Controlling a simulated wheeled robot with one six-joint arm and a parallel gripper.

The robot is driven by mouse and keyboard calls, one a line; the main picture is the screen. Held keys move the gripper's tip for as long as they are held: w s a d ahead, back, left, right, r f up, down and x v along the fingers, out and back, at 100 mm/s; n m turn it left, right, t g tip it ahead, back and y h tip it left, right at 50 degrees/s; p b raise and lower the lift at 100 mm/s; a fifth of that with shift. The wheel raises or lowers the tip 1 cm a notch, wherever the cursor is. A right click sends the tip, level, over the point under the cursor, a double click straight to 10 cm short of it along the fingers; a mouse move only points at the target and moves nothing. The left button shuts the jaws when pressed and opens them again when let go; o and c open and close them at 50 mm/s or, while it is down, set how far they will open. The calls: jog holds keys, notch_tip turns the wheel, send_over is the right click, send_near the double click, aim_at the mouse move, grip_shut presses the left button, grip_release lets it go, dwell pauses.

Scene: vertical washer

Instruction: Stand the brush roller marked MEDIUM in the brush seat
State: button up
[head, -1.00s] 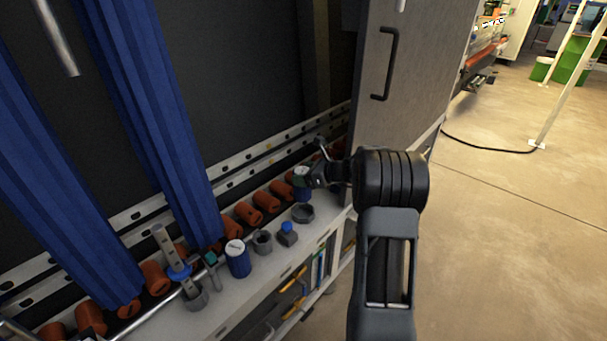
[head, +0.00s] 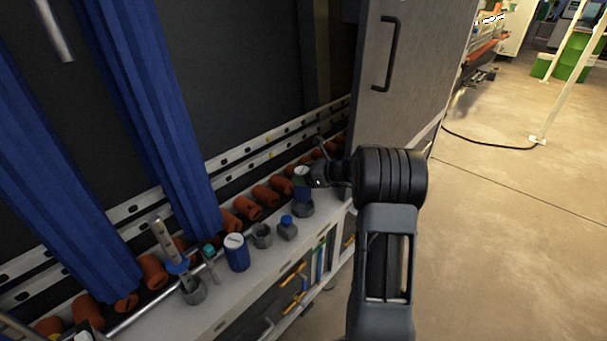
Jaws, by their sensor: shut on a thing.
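My gripper (head: 308,180) is shut on a blue roller (head: 302,192) with a pale and green top, held upright at the far end of the shelf. Its marking is too small to read. A grey ring-like seat (head: 303,209) is directly below the roller in the picture. I cannot tell whether the roller's lower end is in the seat or just above it. The gripper hides part of the roller. A second blue roller (head: 236,254) with a white top stands nearer on the shelf, its label also unreadable.
The shelf also holds a grey cup (head: 262,236), a blue-topped piece (head: 287,229) and a grey holder (head: 194,291) with a tool. Orange rollers (head: 248,208) line the back. Blue curtain-like strips (head: 165,120) hang left; a grey door (head: 412,80) stands right.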

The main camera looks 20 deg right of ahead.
aim_at(304, 189)
jog(key=shift+f+b, duration=2.1)
jog(key=shift+f, duration=1)
jog(key=o, duration=1.1)
jog(key=p+v, duration=0.3)
jog(key=v, duration=1.1)
jog(key=shift+f, duration=0.1)
jog(key=s+a+r+n+g+h+p, duration=0.1)
jog(key=s+a+r+n+g+p, duration=0.3)
jog(key=a+r+n+p, duration=0.3)
jog(key=s+a+r+n+g+h+p, duration=0.1)
jog(key=s+a+r+n+g+p, duration=0.2)
jog(key=s+a+r+n+p, duration=0.5)
jog(key=s+a+r+n+h+p, duration=0.6)
jog(key=r+n, duration=0.5)
jog(key=n, duration=0.2)
jog(key=shift+s+r+h+p, duration=0.3)
jog(key=shift+s+r+p, duration=0.1)
jog(key=shift+s+p, duration=0.5)
